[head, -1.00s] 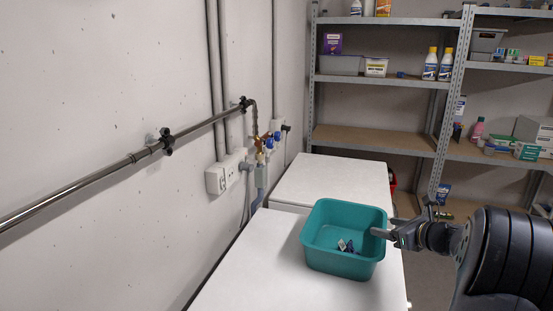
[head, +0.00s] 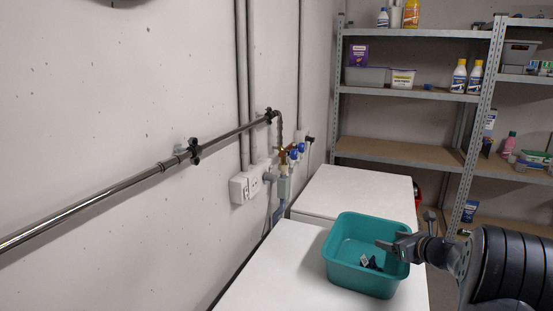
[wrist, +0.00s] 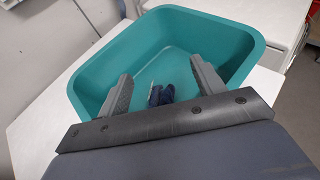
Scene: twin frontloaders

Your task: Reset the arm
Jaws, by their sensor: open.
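My gripper (head: 402,239) is at the right side of a teal tub, with its fingers at the tub's rim. In the wrist view my gripper (wrist: 160,88) is open, its two fingers spread apart with nothing between them that I can see held. The teal tub (head: 350,279) stands on a white machine top. It also fills the upper part of the wrist view (wrist: 215,35). A small dark blue item with a whitish part (head: 371,263) lies on the tub floor; it also shows between the fingers in the wrist view (wrist: 160,95), lower down.
Two white machine tops (head: 270,275) stand in a row along the wall. Pipes and a valve (head: 290,152) run along the wall at left. Metal shelves (head: 400,153) with bottles and boxes stand at the back.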

